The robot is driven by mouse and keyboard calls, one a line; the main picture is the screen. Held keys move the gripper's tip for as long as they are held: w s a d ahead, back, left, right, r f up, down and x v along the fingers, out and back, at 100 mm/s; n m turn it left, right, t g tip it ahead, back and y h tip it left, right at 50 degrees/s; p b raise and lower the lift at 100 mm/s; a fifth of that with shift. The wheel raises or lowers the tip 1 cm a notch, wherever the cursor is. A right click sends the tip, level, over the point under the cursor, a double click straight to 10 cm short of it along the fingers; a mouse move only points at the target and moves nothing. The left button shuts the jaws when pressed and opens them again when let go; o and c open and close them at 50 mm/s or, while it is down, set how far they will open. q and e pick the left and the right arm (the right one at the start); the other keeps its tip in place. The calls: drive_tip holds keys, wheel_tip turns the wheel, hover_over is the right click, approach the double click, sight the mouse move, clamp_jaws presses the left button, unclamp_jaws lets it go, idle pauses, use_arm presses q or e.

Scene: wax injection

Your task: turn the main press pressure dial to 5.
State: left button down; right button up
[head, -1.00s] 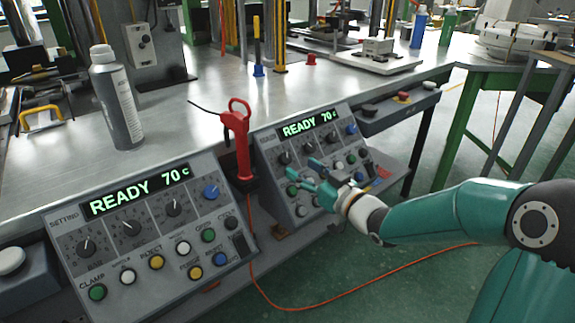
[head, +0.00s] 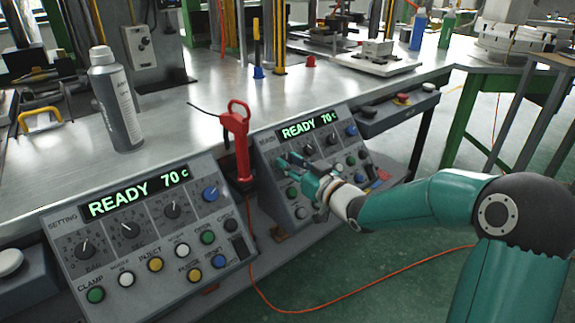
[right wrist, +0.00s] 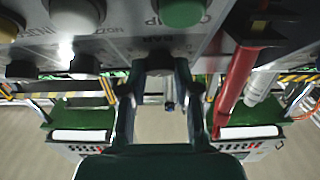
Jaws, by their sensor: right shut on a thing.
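The right-hand control panel (head: 275,133) stands on the bench front and reads READY 70 C. Its leftmost dial is covered by my right gripper (head: 288,160) in the head view. In the right wrist view my right gripper (right wrist: 155,75) has its two fingers on either side of a dark dial (right wrist: 158,88) under a BAR label, shut on it. The dial's pointer and scale cannot be read there. The left-hand panel (head: 65,222) also reads READY 70 C and has its own BAR dial (head: 87,247). My left gripper is not in view.
A red-handled tool (head: 240,145) stands between the panels, close to my right gripper. A spray bottle (head: 118,105) stands on the metal bench (head: 190,135). Buttons, among them a green one (head: 292,192), sit below the gripped dial. An orange cable (head: 350,285) lies on the floor.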

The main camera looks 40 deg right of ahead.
drive_tip(key=shift+m+h+b, duration=0.3)
drive_tip(key=shift+b, duration=0.2)
clamp_jaws()
drive_tip(key=shift+a+m+h+b, duration=0.1)
drive_tip(key=shift+m+h+b, duration=0.4)
drive_tip(key=shift+m, duration=0.3)
drive_tip(key=o, duration=1)
unclamp_jaws()
drive_tip(key=shift+s, duration=0.1)
